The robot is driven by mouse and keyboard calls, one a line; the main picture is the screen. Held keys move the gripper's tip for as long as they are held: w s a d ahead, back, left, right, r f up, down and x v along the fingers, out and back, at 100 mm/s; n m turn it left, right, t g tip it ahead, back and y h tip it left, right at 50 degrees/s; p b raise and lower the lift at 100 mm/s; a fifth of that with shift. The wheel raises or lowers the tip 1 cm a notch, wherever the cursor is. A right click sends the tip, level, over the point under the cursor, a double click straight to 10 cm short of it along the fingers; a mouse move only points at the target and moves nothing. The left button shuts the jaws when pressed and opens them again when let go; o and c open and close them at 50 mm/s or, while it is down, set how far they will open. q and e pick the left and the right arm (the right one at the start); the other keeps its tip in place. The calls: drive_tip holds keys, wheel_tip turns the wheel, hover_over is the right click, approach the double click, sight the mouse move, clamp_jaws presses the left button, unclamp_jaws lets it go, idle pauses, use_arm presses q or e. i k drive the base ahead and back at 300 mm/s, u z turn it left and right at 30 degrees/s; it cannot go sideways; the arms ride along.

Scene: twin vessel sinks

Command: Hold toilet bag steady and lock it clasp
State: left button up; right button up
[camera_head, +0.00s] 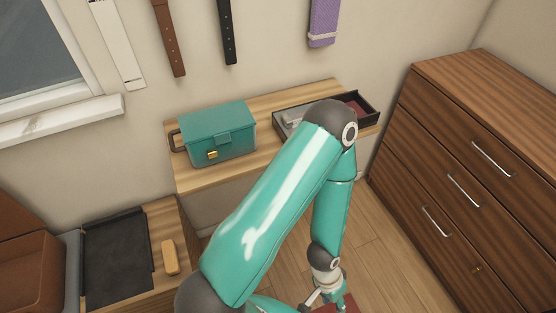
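A teal toilet bag (236,144) stands upright on the wooden shelf against the wall, left of the picture's middle. Its lid lies on top, with a teal tab at the front. A small gold clasp (212,154) sits low on its front face, below the tab. I cannot tell whether it is locked. A dark handle (176,140) is on the bag's left side. My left arm rises from the bottom and bends down on the right. Its gripper (326,297) is at the bottom edge, partly cut off, well away from the bag. My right gripper is not in view.
A black tray (370,120) with small items is on the shelf's right, partly behind my arm. A wooden dresser (470,170) stands at right. A dark mat (118,258) and a tan brush-like block (170,257) lie at lower left. Straps hang above.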

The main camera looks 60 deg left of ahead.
sight(211, 153)
drive_tip(key=z, duration=0.25)
drive_tip(key=k, duration=1.65)
drive_tip(key=z, duration=1.6)
drive_tip(key=i, duration=0.1)
drive_tip(key=u, duration=3.3)
drive_tip(key=i, duration=0.3)
drive_tip(key=z, duration=0.5)
drive_tip(key=k, duration=0.45)
drive_tip(key=u, duration=0.25)
drive_tip(key=i, duration=0.4)
drive_tip(key=z, duration=0.1)
